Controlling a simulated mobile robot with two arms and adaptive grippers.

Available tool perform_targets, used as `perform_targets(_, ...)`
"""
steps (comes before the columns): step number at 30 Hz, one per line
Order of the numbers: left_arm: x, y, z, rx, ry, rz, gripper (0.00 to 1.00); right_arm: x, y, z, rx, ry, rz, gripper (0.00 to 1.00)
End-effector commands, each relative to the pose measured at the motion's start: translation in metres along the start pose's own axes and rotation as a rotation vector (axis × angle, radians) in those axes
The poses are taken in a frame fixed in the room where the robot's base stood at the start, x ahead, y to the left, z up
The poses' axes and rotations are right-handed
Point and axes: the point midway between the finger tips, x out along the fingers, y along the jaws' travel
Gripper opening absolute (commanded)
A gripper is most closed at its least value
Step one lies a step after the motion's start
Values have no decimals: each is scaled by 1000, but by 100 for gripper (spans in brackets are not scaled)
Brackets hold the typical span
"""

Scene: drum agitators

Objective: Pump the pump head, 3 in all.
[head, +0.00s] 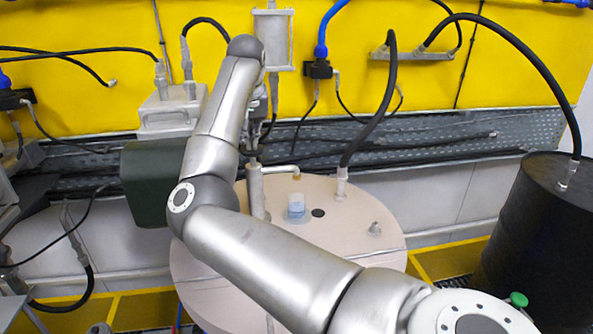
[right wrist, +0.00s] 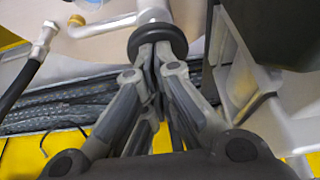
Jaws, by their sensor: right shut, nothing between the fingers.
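The pump head is a dark round disc (right wrist: 158,38) on a pale metal pump post (head: 257,190) that stands on the round beige drum lid. A spout (head: 282,168) runs from the post to the right, above a small clear cup with bluish contents (head: 296,207). My right gripper (right wrist: 154,58) is shut and empty, fingertips pointing at the disc and overlapping its edge in the right wrist view. Whether they touch it is unclear. In the head view this gripper (head: 253,140) is above the post, partly hidden by my arm. My left gripper is not in view.
The drum lid (head: 340,240) also has a hose fitting (head: 341,182), a dark hole (head: 318,213) and a small knob (head: 375,229). A black drum (head: 535,235) stands at right. A dark green box (head: 147,183) is close left of the pump. A yellow wall (head: 510,70) is behind.

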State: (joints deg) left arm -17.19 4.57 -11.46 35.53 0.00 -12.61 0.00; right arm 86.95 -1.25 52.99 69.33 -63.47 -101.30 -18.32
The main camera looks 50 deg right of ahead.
Motion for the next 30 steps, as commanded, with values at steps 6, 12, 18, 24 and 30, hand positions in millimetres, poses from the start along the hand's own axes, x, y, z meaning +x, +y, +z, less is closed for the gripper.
perform_targets(6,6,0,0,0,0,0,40,11,0,5,-1,-1,1,0)
perform_targets(12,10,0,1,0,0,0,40,20,0,9,-2,-2,0,0)
perform_targets(18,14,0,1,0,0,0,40,28,0,12,-1,-3,0,0)
perform_targets(24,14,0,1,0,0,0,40,30,0,14,-1,-5,0,0)
perform_targets(30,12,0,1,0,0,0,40,28,-1,12,-1,-6,0,0)
